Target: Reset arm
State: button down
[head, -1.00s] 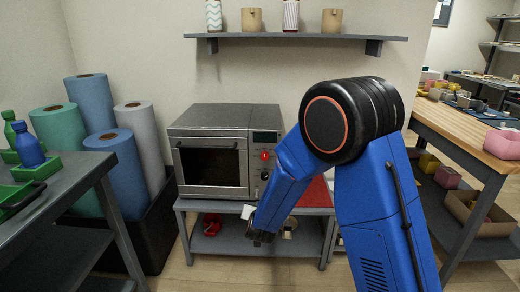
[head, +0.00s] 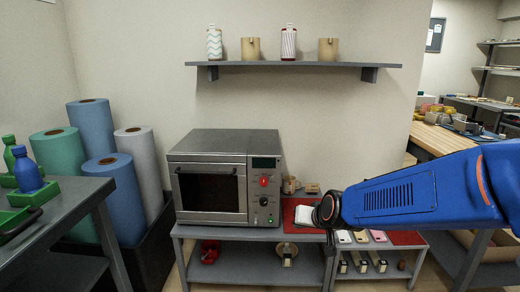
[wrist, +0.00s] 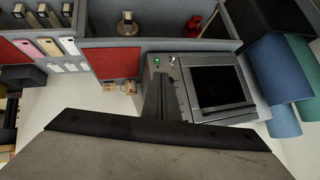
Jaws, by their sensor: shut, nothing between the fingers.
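My gripper is at the end of my blue arm (head: 400,195), which comes in from the right in the head view. In the wrist view my gripper (wrist: 163,88) is shut and empty, its dark fingers pointing towards the scene. The grey press (head: 215,180), an oven-like box with a dark window, stands on the low table to the left of the arm's end. Its panel has a red control and a green button. The press also shows in the wrist view (wrist: 255,75). In the head view the fingers are hard to make out.
A red mat (head: 290,207) lies beside the press, with a tan mug (head: 289,185) behind it. Coloured slabs (head: 360,237) sit to the right. A wall shelf (head: 295,65) holds several cups. Rolls (head: 118,185) stand left. A wooden bench (head: 437,139) is behind my arm.

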jog(key=s+d+r+g+h, duration=0.1)
jog(key=s+d, duration=0.4)
jog(key=s, duration=0.5)
jog(key=s+d+g+h, duration=0.1)
jog(key=s+d, duration=0.4)
jog(key=s, duration=0.5)
jog(key=s+d+r+g+h, duration=0.1)
jog(key=s+d+g, duration=0.1)
jog(key=s+d, duration=0.4)
jog(key=s, duration=0.4)
jog(key=shift+r, duration=0.3)
jog(key=c, duration=2.4)
grip_release()
jog(key=shift+w, duration=0.1)
jog(key=shift+c, duration=0.2)
